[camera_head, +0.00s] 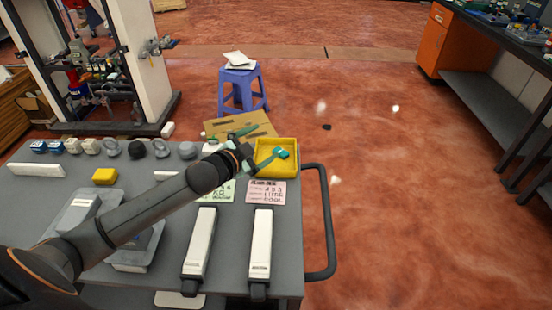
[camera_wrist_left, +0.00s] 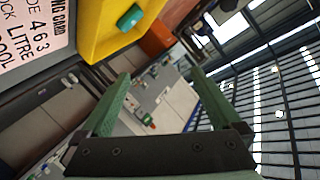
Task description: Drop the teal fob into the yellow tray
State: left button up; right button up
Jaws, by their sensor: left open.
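The yellow tray (camera_head: 291,172) is at the right end of the grey table, and part of it shows at the top of the left wrist view (camera_wrist_left: 95,40). The teal fob (camera_head: 282,153) shows inside the tray's outline. In the left wrist view the fob (camera_wrist_left: 130,18) appears against the yellow, clear of both fingers. I cannot tell whether it rests on the tray's floor. My left gripper (camera_head: 266,139) is at the tray's left side, its green fingers spread wide with nothing between them (camera_wrist_left: 160,72). One finger reaches across the tray towards the fob. My right gripper is out of view.
A pink card (camera_head: 266,193) and a green card (camera_head: 222,190) lie in front of the tray. Two long white dispensers (camera_head: 260,245) lie near the table's front. A cardboard box (camera_head: 225,125) and a purple stool (camera_head: 242,88) are behind. A dark rail (camera_head: 328,225) borders the right side.

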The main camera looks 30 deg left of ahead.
pick_arm(q)
jog(key=shift+v, duration=2.7)
